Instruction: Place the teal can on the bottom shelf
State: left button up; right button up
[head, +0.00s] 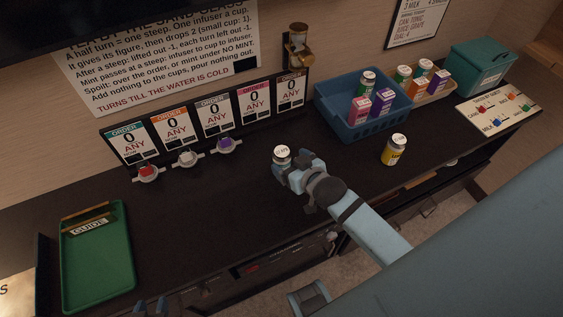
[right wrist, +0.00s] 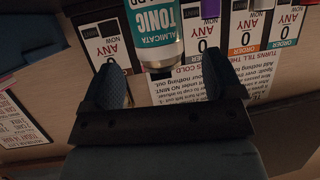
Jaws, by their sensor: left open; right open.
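The teal can (head: 281,156) stands upright on the dark counter. Its white top shows in the head view, and its teal and white TONIC label (right wrist: 155,30) shows in the right wrist view. My right gripper (head: 291,164) is open at the can. In the right wrist view its two fingers (right wrist: 162,88) are spread, with the can just beyond and between them; contact cannot be told. My left gripper (head: 151,306) is open at the bottom edge of the head view, away from the can. Part of the shelf space (head: 275,266) shows below the counter's front edge; its bottom shelf is not clearly visible.
A blue basket (head: 333,122) with several cans and cartons stands to the right. A yellow can (head: 395,150) stands in front of it. A green tray (head: 98,278) lies at left. Order cards and dispensers (head: 188,158) line the back. Counter left of the can is clear.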

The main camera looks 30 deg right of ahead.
jog(key=x, duration=0.5)
jog(key=shift+w+f, duration=0.1)
jog(key=shift+f, duration=0.05)
jog(key=c, duration=1.1)
jog(key=shift+c, duration=0.6)
jog(key=shift+r, duration=0.2)
